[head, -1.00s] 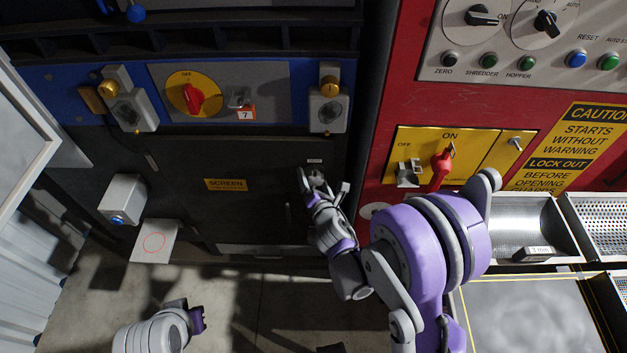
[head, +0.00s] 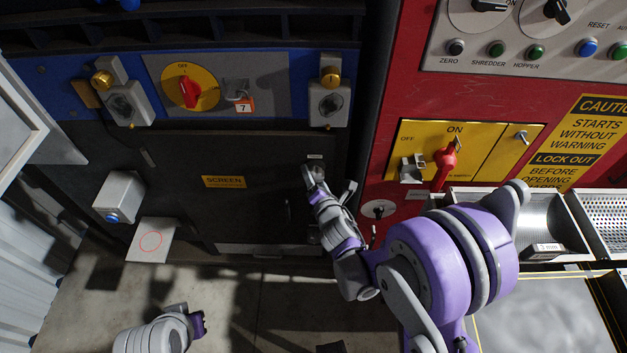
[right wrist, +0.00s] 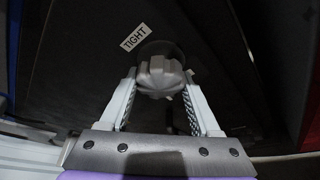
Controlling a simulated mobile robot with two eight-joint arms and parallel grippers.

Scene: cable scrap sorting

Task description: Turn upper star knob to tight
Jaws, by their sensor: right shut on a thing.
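The upper star knob (right wrist: 160,75) is a grey lobed knob on a dark door, with a white TIGHT label (right wrist: 134,37) above and to its left in the right wrist view. My right gripper (right wrist: 157,94) is shut on the knob, one finger on each side of it. In the head view my right gripper (head: 326,178) reaches the right part of the dark door, below a small label; the knob is mostly hidden there.
The dark door carries a yellow SCREEN label (head: 223,182). A red cabinet with a yellow switch panel (head: 483,135) and red handle (head: 445,160) stands to the right, near my right arm. Metal trays (head: 597,222) lie at the right. The floor (head: 240,295) below is open.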

